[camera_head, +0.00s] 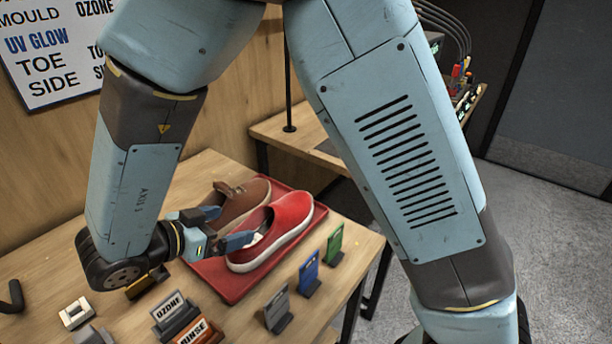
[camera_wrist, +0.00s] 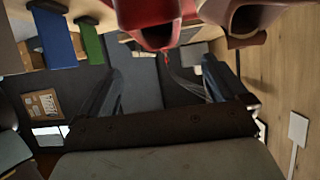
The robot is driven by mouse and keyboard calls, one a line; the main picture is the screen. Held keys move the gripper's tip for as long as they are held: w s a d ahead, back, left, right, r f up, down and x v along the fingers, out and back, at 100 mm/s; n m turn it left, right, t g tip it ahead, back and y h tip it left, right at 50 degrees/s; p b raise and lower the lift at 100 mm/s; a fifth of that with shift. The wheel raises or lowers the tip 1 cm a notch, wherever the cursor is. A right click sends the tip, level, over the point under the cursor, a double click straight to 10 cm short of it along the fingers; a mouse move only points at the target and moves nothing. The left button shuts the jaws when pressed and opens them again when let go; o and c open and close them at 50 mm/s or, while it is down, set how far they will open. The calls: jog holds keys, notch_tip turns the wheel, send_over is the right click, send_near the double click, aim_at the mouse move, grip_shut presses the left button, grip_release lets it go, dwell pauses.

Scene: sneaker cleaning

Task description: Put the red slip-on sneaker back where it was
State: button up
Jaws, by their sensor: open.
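The red slip-on sneaker (camera_head: 289,216) sits upright on a red tray (camera_head: 221,284), with its opening toward my gripper and its toe to the upper right. A brown shoe (camera_head: 243,197) is beside it on the tray, on the far side. My gripper (camera_head: 226,226) is open at the heel end of the shoes, with one finger overlapping the red sneaker's opening in the head view. In the wrist view the open fingers (camera_wrist: 162,72) are empty, and the red sneaker (camera_wrist: 150,14) and brown shoe (camera_wrist: 245,18) show at the top edge. I cannot tell whether a finger touches the sneaker.
Grey (camera_head: 278,311), blue (camera_head: 309,273) and green (camera_head: 334,244) upright tags stand along the table's near-right edge. Signs reading OZONE (camera_head: 170,311) and RINSE (camera_head: 197,333) stand nearer. A small white block (camera_head: 75,313) is at left. Another table (camera_head: 292,135) stands behind.

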jog(key=w+d+r+n+t+y, duration=0.25)
jog(key=w+r+y, duration=0.75)
jog(key=w+r, duration=0.65)
jog(key=w+d+r+n+y, duration=0.2)
jog(key=d+r+y, duration=0.1)
jog(key=d+r, duration=0.25)
jog(key=s+d+f+n+g+h, duration=0.1)
jog(key=s+d+n+g+h, duration=0.1)
jog(key=s+d, duration=0.8)
jog(key=s+d+f+n+g+h, duration=0.1)
jog(key=s+d+g, duration=0.3)
jog(key=s+d, duration=0.7)
jog(key=d+n+h, duration=0.1)
jog(key=d, duration=0.7)
jog(key=shift+d+f, duration=0.2)
jog(key=shift+d, duration=0.05)
jog(key=shift+s+g, duration=0.1)
jog(key=shift+g, duration=0.15)
